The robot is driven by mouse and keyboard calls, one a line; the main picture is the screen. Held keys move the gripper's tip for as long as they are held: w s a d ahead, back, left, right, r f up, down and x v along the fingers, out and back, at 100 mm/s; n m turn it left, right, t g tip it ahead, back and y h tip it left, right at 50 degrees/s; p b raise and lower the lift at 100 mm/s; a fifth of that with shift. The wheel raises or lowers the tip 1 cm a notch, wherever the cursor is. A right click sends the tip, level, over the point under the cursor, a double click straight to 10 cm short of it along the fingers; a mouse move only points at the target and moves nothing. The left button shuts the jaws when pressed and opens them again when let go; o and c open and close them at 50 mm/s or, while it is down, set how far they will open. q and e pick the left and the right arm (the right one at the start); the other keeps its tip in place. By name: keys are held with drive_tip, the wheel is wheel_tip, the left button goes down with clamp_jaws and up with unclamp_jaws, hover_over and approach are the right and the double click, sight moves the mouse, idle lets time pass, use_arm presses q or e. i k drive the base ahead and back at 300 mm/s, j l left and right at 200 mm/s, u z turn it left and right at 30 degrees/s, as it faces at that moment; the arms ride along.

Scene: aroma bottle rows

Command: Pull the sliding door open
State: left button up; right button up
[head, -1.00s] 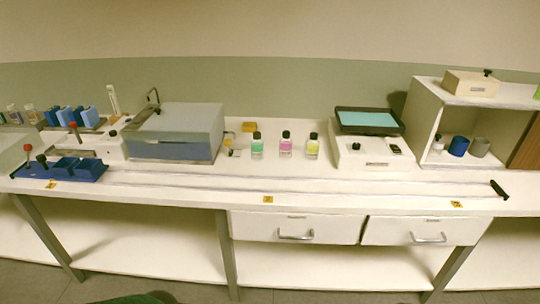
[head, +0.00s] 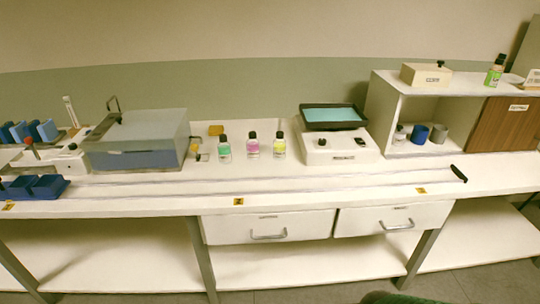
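A brown wooden sliding door (head: 504,125) covers the right part of the white cabinet (head: 373,108) at the right end of the bench. A small label sits near the door's top. The left part of the cabinet is open and holds a white bottle (head: 399,134), a blue cup (head: 420,134) and a grey cup (head: 440,134). Neither of my grippers shows as a gripper in the head view.
Three bottles, green (head: 224,148), pink (head: 253,146) and yellow (head: 279,146), stand mid-bench. A white device with a teal-topped tray (head: 333,117) stands left of the cabinet. A black handle (head: 459,173) lies near the bench's right front. Two drawers (head: 270,228) are shut.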

sight(505, 123)
drive_tip(key=z, duration=1.65)
